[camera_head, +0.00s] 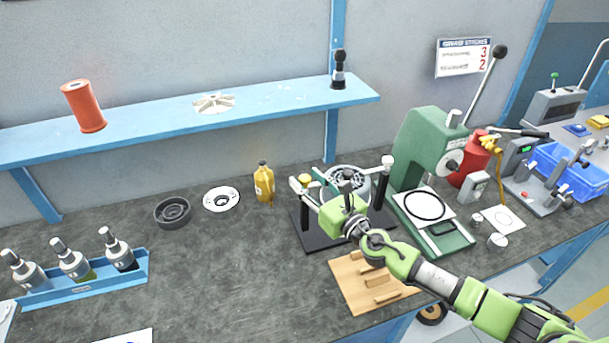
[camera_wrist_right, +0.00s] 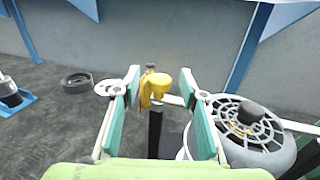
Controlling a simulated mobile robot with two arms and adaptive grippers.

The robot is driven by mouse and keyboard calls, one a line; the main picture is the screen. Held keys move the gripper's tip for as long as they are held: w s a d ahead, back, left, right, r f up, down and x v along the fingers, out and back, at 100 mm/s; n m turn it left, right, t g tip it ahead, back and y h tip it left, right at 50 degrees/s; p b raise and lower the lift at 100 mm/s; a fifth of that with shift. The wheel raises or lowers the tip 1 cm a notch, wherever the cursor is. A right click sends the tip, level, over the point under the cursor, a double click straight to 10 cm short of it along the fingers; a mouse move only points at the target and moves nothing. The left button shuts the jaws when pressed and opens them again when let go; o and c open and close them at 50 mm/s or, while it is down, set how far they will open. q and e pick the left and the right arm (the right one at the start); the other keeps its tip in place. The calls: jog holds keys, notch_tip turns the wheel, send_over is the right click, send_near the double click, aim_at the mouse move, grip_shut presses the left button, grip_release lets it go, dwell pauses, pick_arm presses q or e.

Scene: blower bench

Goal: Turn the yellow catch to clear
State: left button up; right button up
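The yellow catch (camera_head: 305,179) sits on top of a dark post at the left of the black fixture (camera_head: 296,226). In the right wrist view, the yellow catch (camera_wrist_right: 159,83) shows between my finger pads, with a pale bar running right from near it. The grey blower housing (camera_wrist_right: 268,152) with its round grille and black knob is to the right of the fingers. My right gripper (camera_wrist_right: 162,84) is open and empty, with the catch ahead between its fingertips; I cannot tell whether they touch it. In the head view, the right gripper (camera_head: 309,186) partly covers the fixture. My left gripper is out of view.
A yellow bottle (camera_head: 264,184) stands behind the fixture to the left. A white ring part (camera_head: 221,199) and dark ring (camera_head: 172,212) lie farther left. A wooden tray (camera_head: 350,289) lies in front. A green press (camera_head: 424,147) stands right. The left-centre bench is clear.

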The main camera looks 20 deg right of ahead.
jog(key=shift+x, duration=0.95)
grip_shut()
